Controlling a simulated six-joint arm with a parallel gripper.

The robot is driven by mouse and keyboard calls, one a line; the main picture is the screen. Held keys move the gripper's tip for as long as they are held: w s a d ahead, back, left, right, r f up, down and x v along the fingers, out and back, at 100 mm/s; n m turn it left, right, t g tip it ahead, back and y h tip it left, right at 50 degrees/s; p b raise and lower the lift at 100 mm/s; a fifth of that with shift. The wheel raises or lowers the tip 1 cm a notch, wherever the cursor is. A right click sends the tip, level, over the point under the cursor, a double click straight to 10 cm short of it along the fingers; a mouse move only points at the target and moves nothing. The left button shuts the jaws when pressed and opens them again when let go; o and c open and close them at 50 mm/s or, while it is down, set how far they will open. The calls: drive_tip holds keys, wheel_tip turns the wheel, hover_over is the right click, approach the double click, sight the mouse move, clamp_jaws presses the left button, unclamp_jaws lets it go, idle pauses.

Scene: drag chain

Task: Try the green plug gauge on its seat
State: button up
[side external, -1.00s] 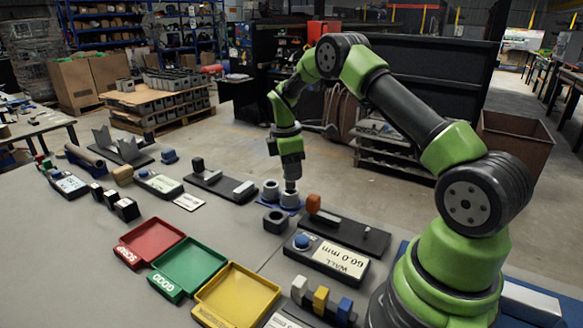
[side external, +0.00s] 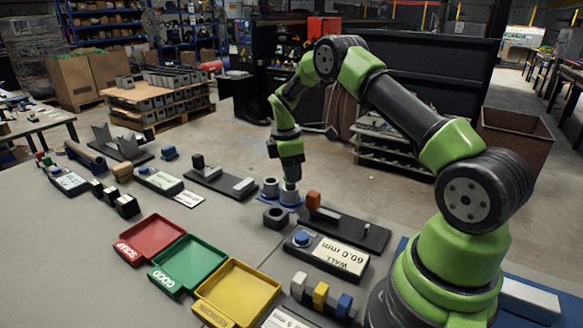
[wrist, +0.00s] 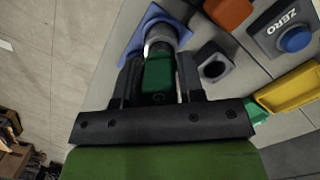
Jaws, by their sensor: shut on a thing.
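The green plug gauge (wrist: 157,82) is between the fingers of my gripper (wrist: 158,66) in the wrist view, and the gripper is shut on it. The blue base also shows in the wrist view (wrist: 133,42), with a grey ring just beyond the gauge. The gauge's lower end is hidden, so I cannot tell how far it is in the seat.
A grey block with a round hole (side external: 276,217) sits close in front of the base. Red (side external: 150,238), green (side external: 186,263) and yellow (side external: 236,291) trays lie nearer the camera.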

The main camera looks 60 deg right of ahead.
drive_tip(key=shift+f, duration=1.25)
idle(0.7)
drive_tip(key=o, duration=1.1)
drive_tip(key=shift+c, duration=0.2)
drive_tip(key=r, duration=0.6)
drive_tip(key=w+a+r, duration=0.1)
drive_tip(key=r, duration=0.3)
